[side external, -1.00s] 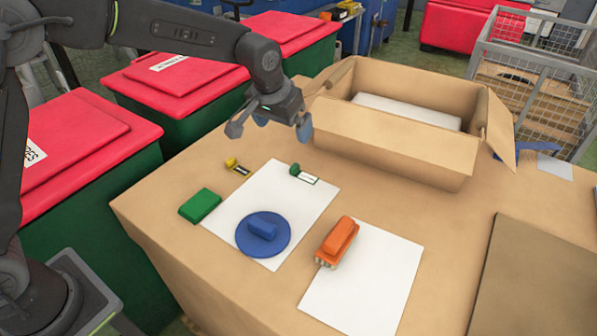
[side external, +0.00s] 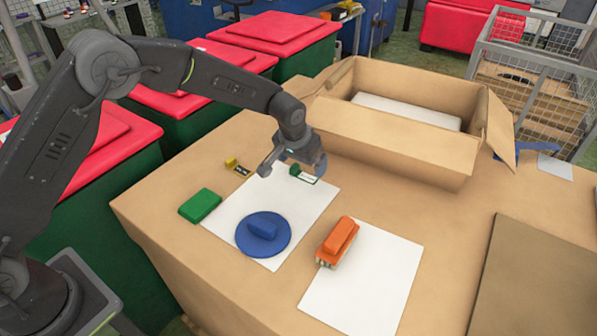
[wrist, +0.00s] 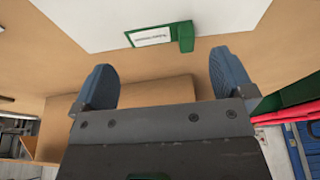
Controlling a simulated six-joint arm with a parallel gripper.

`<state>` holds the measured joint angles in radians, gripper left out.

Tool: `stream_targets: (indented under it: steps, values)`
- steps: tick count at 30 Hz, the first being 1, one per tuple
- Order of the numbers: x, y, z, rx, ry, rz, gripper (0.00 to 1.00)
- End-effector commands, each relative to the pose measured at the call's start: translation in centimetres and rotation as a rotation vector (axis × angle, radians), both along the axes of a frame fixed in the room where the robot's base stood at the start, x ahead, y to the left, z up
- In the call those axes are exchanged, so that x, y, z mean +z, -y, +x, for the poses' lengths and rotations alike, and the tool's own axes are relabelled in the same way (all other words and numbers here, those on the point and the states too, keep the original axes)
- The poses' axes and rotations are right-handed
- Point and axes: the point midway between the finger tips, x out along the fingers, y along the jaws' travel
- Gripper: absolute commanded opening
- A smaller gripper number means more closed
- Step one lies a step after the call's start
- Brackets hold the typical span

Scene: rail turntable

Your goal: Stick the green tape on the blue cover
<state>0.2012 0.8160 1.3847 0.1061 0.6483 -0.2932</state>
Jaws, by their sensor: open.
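The green tape (side external: 304,175), a small green piece with a white label, lies at the far edge of a white sheet (side external: 314,205). It also shows in the wrist view (wrist: 160,37), ahead of and between the fingertips. The blue cover (side external: 263,235) is a round disc with a raised blue grip, flat on the near part of the same sheet. My gripper (side external: 292,170) is open and empty, low over the table beside the green tape. In the wrist view my gripper (wrist: 162,80) has its two blue-grey fingers wide apart. It partly hides the tape in the side view.
A yellow tape piece (side external: 237,167) and a green block (side external: 200,205) lie left of the sheet. An orange-topped brush-like object (side external: 338,242) rests on a second white sheet (side external: 365,285). A large open cardboard box (side external: 400,145) stands behind, close to my gripper.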

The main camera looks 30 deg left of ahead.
Motion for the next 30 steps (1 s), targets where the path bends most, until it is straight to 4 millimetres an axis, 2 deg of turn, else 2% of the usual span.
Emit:
stream_targets:
  steps: [3, 6, 16, 27, 30]
  values:
    - [-2.0, 0.0, 0.4, 0.000, -0.004, 0.001, 1.00]
    - [-3.1, 0.0, 0.8, 0.000, -0.003, 0.001, 1.00]
    - [-3.6, 0.0, 1.0, 0.000, -0.002, 0.000, 0.99]
    - [-3.6, 0.0, 1.0, 0.000, -0.002, 0.000, 0.64]
    - [-3.6, 0.0, 1.0, 0.000, -0.002, 0.000, 0.57]
